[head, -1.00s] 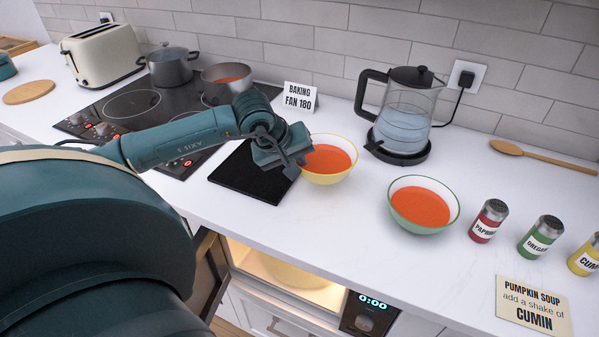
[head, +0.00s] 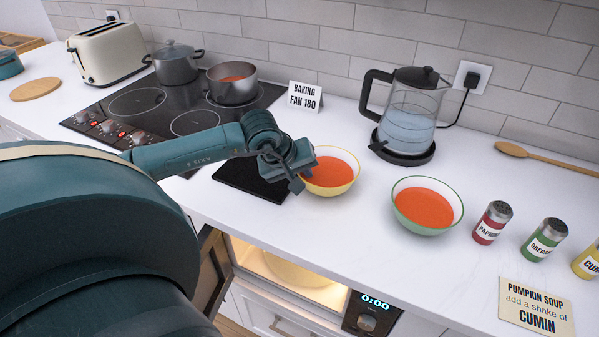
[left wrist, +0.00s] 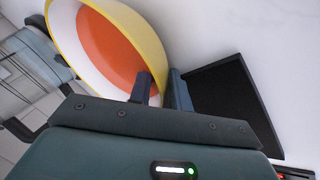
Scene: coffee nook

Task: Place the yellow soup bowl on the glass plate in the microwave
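The yellow soup bowl (head: 345,188), white inside with orange soup, is on or just over the white counter, right of a black mat; I cannot tell whether it touches the counter. My left gripper (head: 300,178) is at its left rim. In the left wrist view its fingers (left wrist: 160,92) straddle the wall of the yellow bowl (left wrist: 152,35), one inside and one outside, and appear closed on it. The lit microwave (head: 362,315) is below the counter with its door open at the left. The round glass plate (head: 298,272) shows partly inside. My right gripper is out of view.
A green-rimmed soup bowl (head: 428,228), a kettle (head: 408,115) and spice shakers (head: 492,222) stand to the right. The black mat (head: 238,180) and hob (head: 140,105) are left. The counter's front edge runs above the microwave; the open door (head: 212,272) stands beside its opening.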

